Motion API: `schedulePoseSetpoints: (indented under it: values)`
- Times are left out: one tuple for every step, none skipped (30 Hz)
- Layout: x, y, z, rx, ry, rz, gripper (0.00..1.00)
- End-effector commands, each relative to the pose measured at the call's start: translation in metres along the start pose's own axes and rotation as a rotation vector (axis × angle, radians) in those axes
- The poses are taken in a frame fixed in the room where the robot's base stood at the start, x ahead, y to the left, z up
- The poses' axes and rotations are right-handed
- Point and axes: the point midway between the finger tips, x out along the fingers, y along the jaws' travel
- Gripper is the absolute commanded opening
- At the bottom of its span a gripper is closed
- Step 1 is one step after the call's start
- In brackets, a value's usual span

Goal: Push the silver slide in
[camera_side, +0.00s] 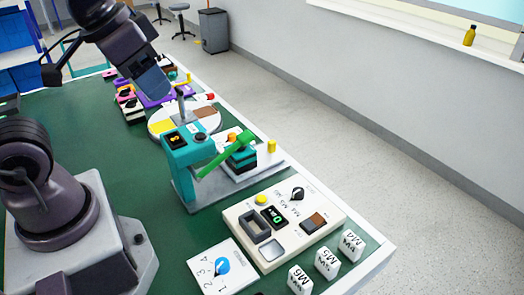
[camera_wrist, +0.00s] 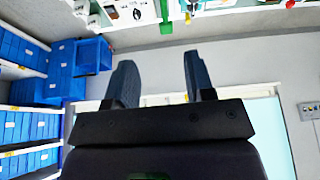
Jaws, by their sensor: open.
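My gripper (camera_side: 157,85) is raised above the far half of the green table in the side view. In the wrist view my gripper (camera_wrist: 160,78) shows two dark fingers spread apart with nothing between them. No part is clearly recognisable as a silver slide. A cream control box (camera_side: 238,222) near the table's front right has a dark frame, a silvery-grey square (camera_side: 271,251), a small display, a black knob and a brown rocker. A teal press-like device (camera_side: 178,160) with a green lever stands on a grey plate behind it. My gripper is apart from both.
A white panel with a blue knob (camera_side: 222,266) and several white blocks (camera_side: 327,262) marked M4 to M6 sit at the front. A round coloured turntable (camera_side: 160,127) and several small devices fill the far side. Bare green table (camera_side: 90,140) lies at the left.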

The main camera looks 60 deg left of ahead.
Motion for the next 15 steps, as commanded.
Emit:
schedulePoseSetpoints:
  values:
    - [0.010,-0.004,-0.003,-0.017,-0.050,-0.012,0.49]
    - [0.015,-0.006,-0.007,-0.027,-0.076,-0.018,0.49]
    - [0.021,-0.009,-0.014,-0.039,-0.108,-0.025,0.49]
    - [0.026,-0.012,-0.020,-0.049,-0.133,-0.030,0.49]
    - [0.032,-0.015,-0.027,-0.058,-0.157,-0.033,0.49]
    - [0.039,-0.018,-0.036,-0.056,-0.188,-0.034,0.49]
    - [0.045,-0.021,-0.043,-0.051,-0.210,-0.033,0.49]
    - [0.051,-0.024,-0.050,-0.041,-0.232,-0.030,0.49]
    - [0.061,-0.027,-0.059,-0.023,-0.261,-0.022,0.49]
    - [0.068,-0.030,-0.067,-0.006,-0.280,-0.015,0.49]
    - [0.075,-0.033,-0.073,0.013,-0.299,-0.005,0.49]
    - [0.086,-0.037,-0.083,0.044,-0.323,0.010,0.49]
    - [0.095,-0.040,-0.089,0.069,-0.341,0.025,0.49]
    - [0.104,-0.044,-0.095,0.094,-0.357,0.041,0.49]
    - [0.116,-0.048,-0.103,0.131,-0.376,0.065,0.49]
